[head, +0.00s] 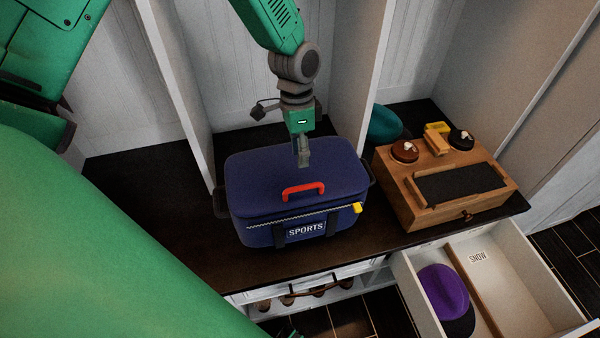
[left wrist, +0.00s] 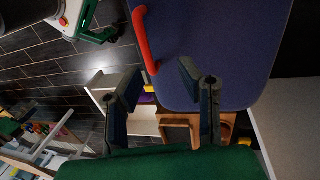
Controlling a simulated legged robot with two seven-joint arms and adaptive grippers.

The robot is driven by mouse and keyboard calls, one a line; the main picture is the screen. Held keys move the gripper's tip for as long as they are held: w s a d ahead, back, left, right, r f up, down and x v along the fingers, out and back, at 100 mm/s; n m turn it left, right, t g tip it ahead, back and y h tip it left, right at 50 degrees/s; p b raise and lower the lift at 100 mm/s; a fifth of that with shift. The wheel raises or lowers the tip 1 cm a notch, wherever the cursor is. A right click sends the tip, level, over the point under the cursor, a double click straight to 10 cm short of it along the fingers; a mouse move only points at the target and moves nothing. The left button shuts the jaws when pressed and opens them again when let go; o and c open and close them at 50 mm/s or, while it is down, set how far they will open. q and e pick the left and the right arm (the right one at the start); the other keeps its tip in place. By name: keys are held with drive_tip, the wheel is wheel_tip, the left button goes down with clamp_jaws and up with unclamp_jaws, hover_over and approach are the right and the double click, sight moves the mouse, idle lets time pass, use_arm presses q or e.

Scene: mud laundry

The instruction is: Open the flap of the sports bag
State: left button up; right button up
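The navy sports bag (head: 262,215) stands upright on the dark bench top, with a white "SPORTS" label on its front. Its flap (head: 255,170) lies flat and closed over the top. A red handle (head: 303,190) arches near the flap's front edge. A zip line with a yellow pull (head: 356,208) runs below it. My left gripper (head: 304,163) points down just above the flap, behind the handle. In the left wrist view its fingers (left wrist: 155,80) are spread with nothing between them; the red handle (left wrist: 143,40) lies beyond them, outside the gap. My right gripper is not in view.
A wooden box (head: 440,185) with a black pad stands right of the bag. A teal item (head: 384,124) is behind it. An open white drawer (head: 497,290) holds a purple cap (head: 442,290). White dividers (head: 180,90) rise behind. The bench is clear left of the bag.

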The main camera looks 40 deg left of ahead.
sight(303, 192)
use_arm(q)
drive_tip(key=f, duration=0.1)
drive_tip(key=b, duration=0.1)
drive_tip(key=s+f+y+b, duration=0.1)
drive_tip(key=shift+d+f+t, duration=0.35)
drive_tip(key=shift+d+t, duration=0.05)
drive_tip(key=b, duration=0.1)
drive_tip(key=d+f+b, duration=0.1)
drive_tip(key=d+t+y+b, duration=0.1)
drive_tip(key=shift+s+d+f+b, duration=0.15)
drive_tip(key=shift+s+d+b, duration=0.15)
drive_tip(key=shift+b, duration=0.1)
drive_tip(key=shift+a+f, duration=0.15)
drive_tip(key=shift+a, duration=0.6)
